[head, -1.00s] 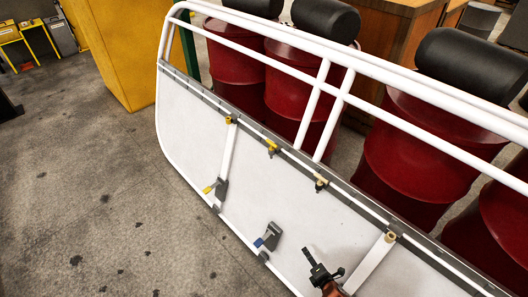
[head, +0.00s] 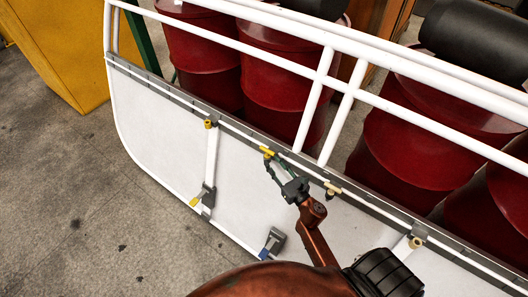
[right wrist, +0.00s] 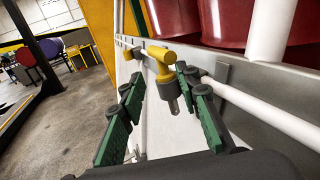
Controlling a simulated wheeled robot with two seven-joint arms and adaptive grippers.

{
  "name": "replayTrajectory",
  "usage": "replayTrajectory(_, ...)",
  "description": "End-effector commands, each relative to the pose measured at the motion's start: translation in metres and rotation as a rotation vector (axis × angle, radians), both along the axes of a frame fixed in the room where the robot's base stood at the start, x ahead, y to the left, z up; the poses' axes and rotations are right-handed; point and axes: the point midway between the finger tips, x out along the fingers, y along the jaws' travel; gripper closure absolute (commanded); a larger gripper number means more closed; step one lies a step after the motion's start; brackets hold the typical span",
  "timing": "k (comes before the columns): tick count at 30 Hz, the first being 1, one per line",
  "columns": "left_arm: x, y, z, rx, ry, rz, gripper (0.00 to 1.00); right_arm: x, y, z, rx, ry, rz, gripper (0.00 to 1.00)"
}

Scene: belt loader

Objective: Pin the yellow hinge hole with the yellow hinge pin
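The yellow hinge pin (head: 267,152) sits at the grey top rail of the white panel; it has a yellow cross handle and a grey lower end in the right wrist view (right wrist: 165,72). My right gripper (head: 273,163) is at the pin, its green fingers apart on either side; I see no clear grip. The yellow hinge hole appears to be the yellow fitting (head: 210,124) atop a white post, left of the pin; the opening itself is too small to make out. My left gripper is not in view.
A tan pin (head: 332,188) and tan fitting (head: 417,242) lie farther right along the rail. Yellow-tipped (head: 206,195) and blue-tipped (head: 272,243) latches are on the panel's lower edge. White rails (head: 312,100) and red drums (head: 285,85) stand behind.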

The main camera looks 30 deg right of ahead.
Motion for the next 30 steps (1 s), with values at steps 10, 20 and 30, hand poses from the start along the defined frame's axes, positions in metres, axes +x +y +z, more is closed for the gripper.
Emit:
replayTrajectory(10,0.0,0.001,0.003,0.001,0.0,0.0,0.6,0.043,-0.004,0.0,0.003,0.0,-0.004,0.7)
replayTrajectory(20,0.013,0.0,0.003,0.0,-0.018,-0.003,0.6,0.061,-0.004,-0.002,0.004,0.002,-0.004,0.7)
replayTrajectory(30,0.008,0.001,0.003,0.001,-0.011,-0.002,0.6,0.061,-0.004,-0.001,0.004,0.002,-0.003,0.87)
